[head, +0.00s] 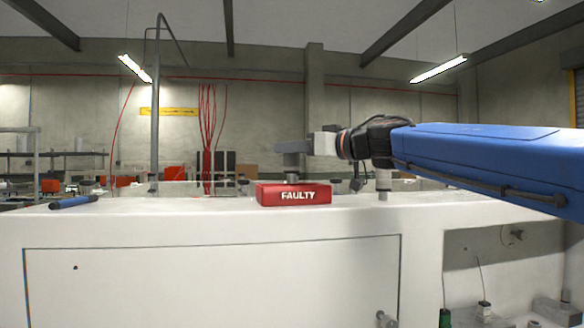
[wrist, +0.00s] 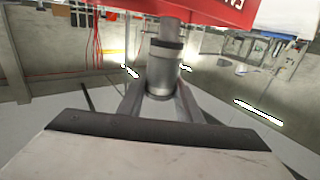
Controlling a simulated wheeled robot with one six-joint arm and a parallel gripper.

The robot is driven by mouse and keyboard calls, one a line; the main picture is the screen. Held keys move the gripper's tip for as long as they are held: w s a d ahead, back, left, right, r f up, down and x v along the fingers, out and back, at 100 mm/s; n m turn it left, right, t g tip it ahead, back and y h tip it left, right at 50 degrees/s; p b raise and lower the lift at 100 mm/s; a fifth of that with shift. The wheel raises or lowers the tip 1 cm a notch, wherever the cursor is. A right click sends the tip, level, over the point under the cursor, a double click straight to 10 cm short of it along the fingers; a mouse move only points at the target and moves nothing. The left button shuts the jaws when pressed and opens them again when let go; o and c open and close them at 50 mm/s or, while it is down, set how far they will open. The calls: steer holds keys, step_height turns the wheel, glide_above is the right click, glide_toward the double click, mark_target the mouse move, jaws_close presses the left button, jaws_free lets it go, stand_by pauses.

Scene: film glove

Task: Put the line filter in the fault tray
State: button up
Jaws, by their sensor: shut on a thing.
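The fault tray (head: 293,195) is a red box marked FAULTY on the white bench top in the head view. Its red side shows at the top of the wrist view (wrist: 205,8). The line filter is a grey metal cylinder with a dark band (wrist: 163,68) in the wrist view. My gripper (wrist: 160,88) is shut on it, one finger on each side. In the head view my gripper (head: 292,152) is above the tray, with the filter (head: 291,176) hanging upright below it. The tray's front wall may hide the filter's lower end; I cannot tell whether it touches the tray floor.
A blue-handled tool (head: 73,202) lies on the bench at the left. A pale upright cylinder (head: 383,182) shows below my arm, right of the tray. The bench top (head: 150,212) between the tool and the tray is clear along the front.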

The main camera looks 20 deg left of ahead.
mark_target(298, 164)
steer(key=shift+f, duration=1.95)
steer(key=o, duration=1)
steer(key=shift+f, duration=0.15)
steer(key=shift+o, duration=0.2)
steer(key=shift+s+d, duration=0.1)
steer(key=shift+d, duration=0.15)
steer(key=v, duration=1.1)
steer(key=shift+s+d, duration=0.15)
steer(key=shift+d, duration=0.1)
